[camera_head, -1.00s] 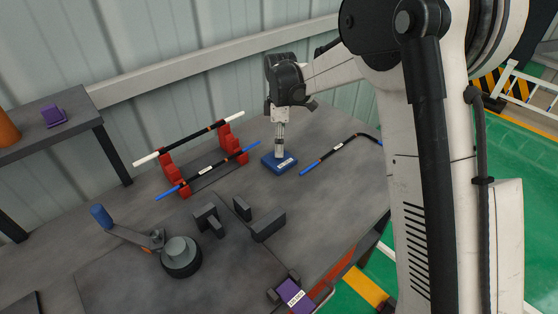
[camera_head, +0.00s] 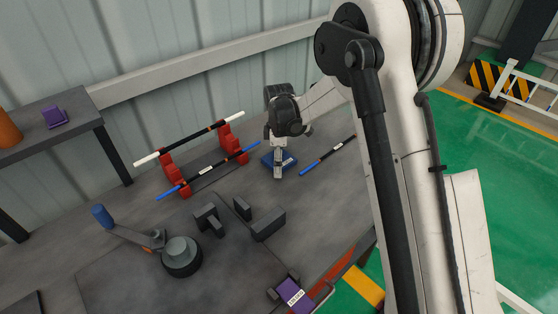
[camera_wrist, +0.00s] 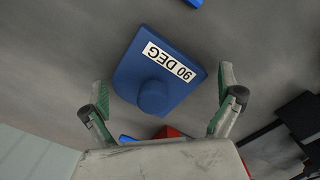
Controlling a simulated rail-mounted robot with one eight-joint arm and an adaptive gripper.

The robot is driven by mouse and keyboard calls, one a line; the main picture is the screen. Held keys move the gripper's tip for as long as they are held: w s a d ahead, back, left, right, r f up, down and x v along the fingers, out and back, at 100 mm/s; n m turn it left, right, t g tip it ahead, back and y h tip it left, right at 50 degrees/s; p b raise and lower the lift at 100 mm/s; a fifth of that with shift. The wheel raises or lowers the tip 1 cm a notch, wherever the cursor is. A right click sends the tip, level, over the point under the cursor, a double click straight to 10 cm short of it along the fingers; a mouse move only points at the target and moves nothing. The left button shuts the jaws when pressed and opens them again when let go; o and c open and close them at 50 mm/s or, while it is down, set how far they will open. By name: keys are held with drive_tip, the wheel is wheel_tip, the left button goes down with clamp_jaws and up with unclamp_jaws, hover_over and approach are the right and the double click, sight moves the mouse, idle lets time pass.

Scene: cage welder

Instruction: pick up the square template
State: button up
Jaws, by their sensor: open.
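The square template looks to be the blue block with a round knob and a "90 DEG" label. It lies on the grey workbench in the head view (camera_head: 267,161) and between my finger lines in the wrist view (camera_wrist: 150,60). My gripper (camera_wrist: 163,88) is open and empty, one finger on each side of the block, apart from it. The knob sits near the gripper's palm side. In the head view my gripper (camera_head: 278,176) covers part of the template; the height gap is hard to tell.
A red rack (camera_head: 172,177) with rods stands left of the template. A rod with a blue end (camera_head: 325,157) lies to its right. Dark blocks (camera_head: 268,224) and a round fixture with a lever (camera_head: 181,257) are nearer the front. A purple labelled block (camera_head: 294,293) is at the front edge.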

drive_tip(key=c, duration=1.2)
drive_tip(key=shift+c, duration=0.3)
